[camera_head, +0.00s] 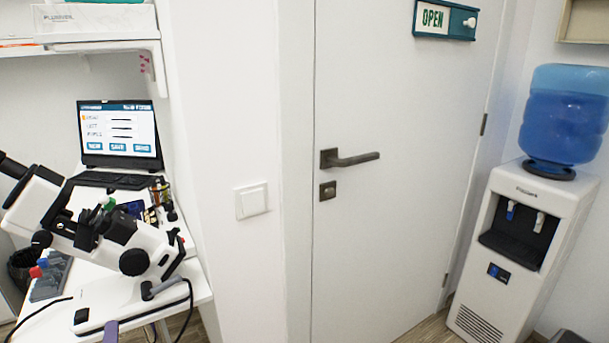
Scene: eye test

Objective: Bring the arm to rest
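No gripper of mine can be made out in the head view. A white and black device with eyepiece-like tubes and round knobs, looking like a microscope (70,222), fills the left side, tilted over a white table (196,278). A white base with a black square (127,303) lies below it on the table. A small purple-grey piece (111,332) shows at the bottom edge; I cannot tell what it is.
An open laptop (118,134) and small bottles (161,194) stand on the table behind. A closed white door (390,235) with a lever handle (349,159) is in the middle. A water dispenser (520,250) stands at the right. Floor shows little.

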